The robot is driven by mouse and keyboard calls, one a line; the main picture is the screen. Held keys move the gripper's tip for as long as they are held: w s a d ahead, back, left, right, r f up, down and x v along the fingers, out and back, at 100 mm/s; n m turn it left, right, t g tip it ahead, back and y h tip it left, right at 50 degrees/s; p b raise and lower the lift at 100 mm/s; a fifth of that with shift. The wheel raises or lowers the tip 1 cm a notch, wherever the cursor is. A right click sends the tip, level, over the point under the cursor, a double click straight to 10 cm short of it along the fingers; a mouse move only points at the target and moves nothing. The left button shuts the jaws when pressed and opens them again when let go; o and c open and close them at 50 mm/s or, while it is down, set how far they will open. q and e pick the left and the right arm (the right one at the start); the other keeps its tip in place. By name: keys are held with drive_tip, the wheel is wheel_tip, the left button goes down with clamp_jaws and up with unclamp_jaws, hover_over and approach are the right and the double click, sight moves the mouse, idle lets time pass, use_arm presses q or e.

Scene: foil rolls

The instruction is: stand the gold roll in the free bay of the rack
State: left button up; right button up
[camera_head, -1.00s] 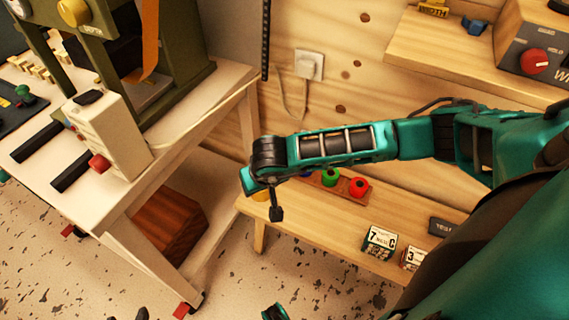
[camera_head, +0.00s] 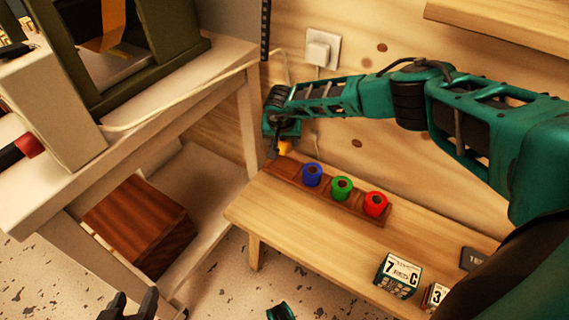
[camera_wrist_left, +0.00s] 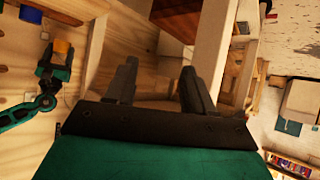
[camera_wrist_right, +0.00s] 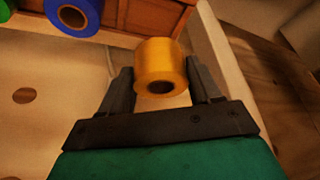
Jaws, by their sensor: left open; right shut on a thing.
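The gold roll (camera_wrist_right: 159,62) is between the fingers of my right gripper (camera_wrist_right: 160,85), which is shut on it; a bit of the roll also shows in the head view (camera_head: 285,147). My right gripper (camera_head: 276,150) is at the left end of the brown rack (camera_head: 330,205) on the low bench. Blue (camera_head: 312,174), green (camera_head: 342,187) and red (camera_head: 376,203) rolls stand in the rack. The rack's left end is partly hidden by the gripper, so I cannot tell whether the gold roll touches it. My left gripper (camera_wrist_left: 158,90) is open and empty, low at the head view's bottom left (camera_head: 132,305).
The low bench (camera_head: 290,225) also bears a box marked 7 C (camera_head: 397,276) and a second box (camera_head: 434,297) to its right. A white table (camera_head: 215,70) with a green machine stands at left, a wooden crate (camera_head: 140,225) under it. A shelf (camera_head: 510,25) is at upper right.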

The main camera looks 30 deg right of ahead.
sight(282, 149)
wheel_tip(282, 149, down, 3)
drive_tip(key=shift+f+b, duration=0.2)
drive_tip(key=shift+b, duration=0.3)
drive_tip(key=shift+f, duration=0.25)
wheel_tip(282, 149, down, 3)
drive_tip(key=shift+f+b, duration=0.1)
drive_tip(key=shift+b, duration=0.85)
drive_tip(key=shift+f, duration=0.3)
drive_tip(key=shift+r, duration=0.1)
use_arm(q)
drive_tip(key=shift+w+d+f+h, duration=0.2)
drive_tip(key=shift+d+f+h, duration=0.1)
drive_tip(key=shift+d+f, duration=0.35)
use_arm(e)
drive_tip(key=o, duration=1.1)
use_arm(q)
drive_tip(key=shift+a, duration=0.1)
drive_tip(key=shift+f, duration=0.1)
